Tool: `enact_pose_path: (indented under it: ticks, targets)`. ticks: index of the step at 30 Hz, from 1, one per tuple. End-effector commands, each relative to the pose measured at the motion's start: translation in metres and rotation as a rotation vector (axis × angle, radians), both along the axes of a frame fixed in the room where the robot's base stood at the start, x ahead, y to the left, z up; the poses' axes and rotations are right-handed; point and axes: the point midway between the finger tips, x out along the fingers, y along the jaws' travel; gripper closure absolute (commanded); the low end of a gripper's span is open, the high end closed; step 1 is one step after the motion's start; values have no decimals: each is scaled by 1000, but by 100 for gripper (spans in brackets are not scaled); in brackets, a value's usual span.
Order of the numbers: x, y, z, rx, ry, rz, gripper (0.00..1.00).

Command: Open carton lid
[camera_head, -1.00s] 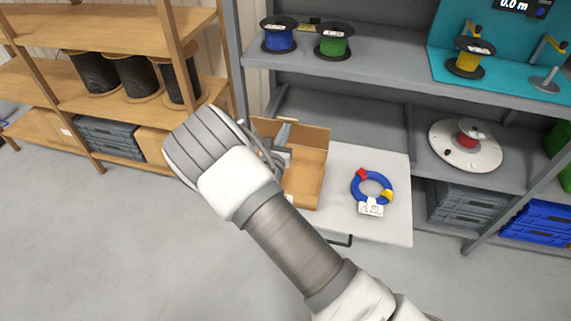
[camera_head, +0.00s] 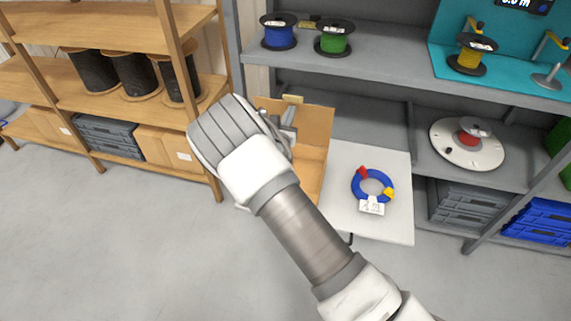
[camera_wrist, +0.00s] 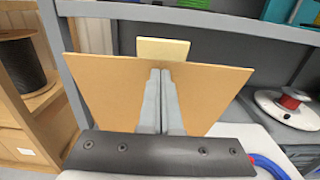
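The open brown carton (camera_head: 314,170) sits on the white shelf board, partly hidden behind my wrist. Its lid (camera_head: 318,122) stands up at the back, with a pale yellow tab (camera_head: 293,98) at its top edge. In the wrist view the lid (camera_wrist: 105,90) fills the middle as a wide brown panel, and the tab (camera_wrist: 163,49) stands above it. My gripper (camera_wrist: 160,72) has its two grey fingers side by side in front of the lid, with nothing visible between them. In the head view my gripper (camera_head: 288,118) is at the lid's inner side; contact cannot be told.
A blue cable ring (camera_head: 373,186) with a white tag lies on the board (camera_head: 400,220) right of the carton. A grey shelf (camera_head: 385,65) with reels stands behind. A wooden rack (camera_head: 190,105) is at left. The floor in front is clear.

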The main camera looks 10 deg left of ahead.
Motion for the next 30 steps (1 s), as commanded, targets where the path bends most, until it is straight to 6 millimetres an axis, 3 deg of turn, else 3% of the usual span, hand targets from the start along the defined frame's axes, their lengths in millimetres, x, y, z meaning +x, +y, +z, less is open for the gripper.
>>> enact_pose_path:
  ticks: [5,17,30]
  targets:
    - [11,-2,1,1,0,-1,100]
    - [15,-2,0,0,0,-1,100]
    - [54,-5,-7,0,0,-1,100]
